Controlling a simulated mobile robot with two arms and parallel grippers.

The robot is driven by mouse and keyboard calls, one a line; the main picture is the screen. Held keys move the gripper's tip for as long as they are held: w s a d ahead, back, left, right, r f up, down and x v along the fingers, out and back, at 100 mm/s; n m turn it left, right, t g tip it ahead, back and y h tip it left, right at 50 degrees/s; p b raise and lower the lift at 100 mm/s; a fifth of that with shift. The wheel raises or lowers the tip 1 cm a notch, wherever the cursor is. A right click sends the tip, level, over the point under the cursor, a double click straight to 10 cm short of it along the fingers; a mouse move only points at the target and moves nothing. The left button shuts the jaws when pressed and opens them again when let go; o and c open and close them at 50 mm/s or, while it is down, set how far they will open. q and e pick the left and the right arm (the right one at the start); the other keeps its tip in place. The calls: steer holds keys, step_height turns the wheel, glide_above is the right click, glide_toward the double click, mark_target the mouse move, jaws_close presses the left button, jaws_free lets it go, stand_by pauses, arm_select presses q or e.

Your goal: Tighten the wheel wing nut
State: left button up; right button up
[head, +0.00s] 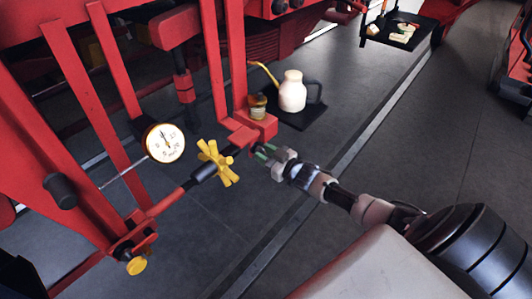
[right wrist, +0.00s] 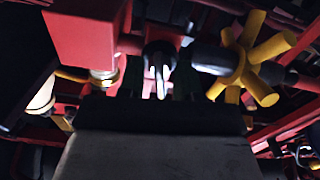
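A yellow star-shaped handwheel (head: 217,162) sits on a dark hub and shaft at the red frame. It also shows in the right wrist view (right wrist: 250,58), right of my fingers. I cannot pick out a separate wing nut with certainty. My right gripper (head: 261,151) reaches in from the right, its greenish fingertips close to the shaft end below a red block, beside the handwheel and apart from it. In the right wrist view its fingers (right wrist: 165,82) stand apart, with a dark round end (right wrist: 160,48) and a thin bright part in line with the gap. My left gripper is not visible.
A round gauge (head: 165,143) is left of the handwheel. An amber jar (head: 257,106) sits on the red block (head: 262,126). A cream oil can (head: 292,91) stands on a dark mat behind. A yellow knob (head: 137,265) is at lower left. Red bars crowd the left; floor is free at right.

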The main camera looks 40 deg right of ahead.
steer(key=v, duration=1.1)
